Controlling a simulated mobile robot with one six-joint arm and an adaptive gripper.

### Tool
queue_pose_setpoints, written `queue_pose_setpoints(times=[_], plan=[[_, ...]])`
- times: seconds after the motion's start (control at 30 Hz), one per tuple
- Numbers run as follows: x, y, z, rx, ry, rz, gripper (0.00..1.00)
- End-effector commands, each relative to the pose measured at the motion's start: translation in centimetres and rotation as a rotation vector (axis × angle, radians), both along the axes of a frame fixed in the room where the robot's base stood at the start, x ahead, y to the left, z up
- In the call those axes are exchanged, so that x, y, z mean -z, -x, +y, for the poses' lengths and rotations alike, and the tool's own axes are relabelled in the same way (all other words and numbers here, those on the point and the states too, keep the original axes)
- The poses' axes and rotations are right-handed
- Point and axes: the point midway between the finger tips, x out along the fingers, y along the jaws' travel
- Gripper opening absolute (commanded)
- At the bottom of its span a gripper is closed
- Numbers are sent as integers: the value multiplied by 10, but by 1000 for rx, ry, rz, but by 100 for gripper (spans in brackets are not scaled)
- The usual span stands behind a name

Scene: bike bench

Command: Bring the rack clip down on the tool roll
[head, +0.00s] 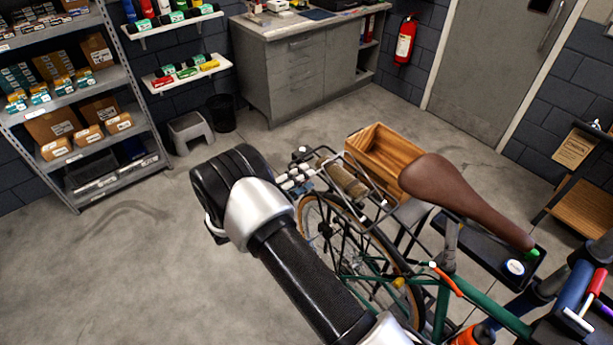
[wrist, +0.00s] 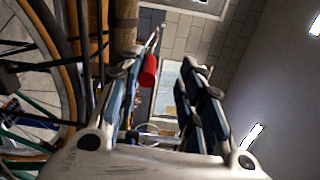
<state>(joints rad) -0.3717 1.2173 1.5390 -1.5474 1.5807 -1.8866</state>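The tool roll (head: 343,180), a brown rolled bundle, lies on the black rear rack (head: 376,212) of the green bicycle. In the wrist view the brown roll (wrist: 124,25) runs along the upper left beside the rack bars. A thin metal rod with a red grip (wrist: 149,72), apparently the rack clip, shows between my fingers, nearer the left one. I cannot tell whether it touches a finger. My gripper (head: 297,179) is at the rear end of the rack, beside the roll; its fingers stand apart in the wrist view (wrist: 166,82). The clip is not clear in the head view.
A wooden crate (head: 385,150) stands beyond the rack, and the brown saddle (head: 455,196) is to its right. The rear wheel (head: 335,235) is below the rack. Shelves (head: 80,110) and a step stool (head: 190,131) stand at the left; the floor between is clear.

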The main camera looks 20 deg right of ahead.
Motion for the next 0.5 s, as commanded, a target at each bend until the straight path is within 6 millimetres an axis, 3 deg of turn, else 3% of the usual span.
queue_pose_setpoints(times=[0.3, 0.5], plan=[[-1, 21, 66, -8, -1, -3, 33], [-1, 31, 91, -6, -1, -3, 33]])
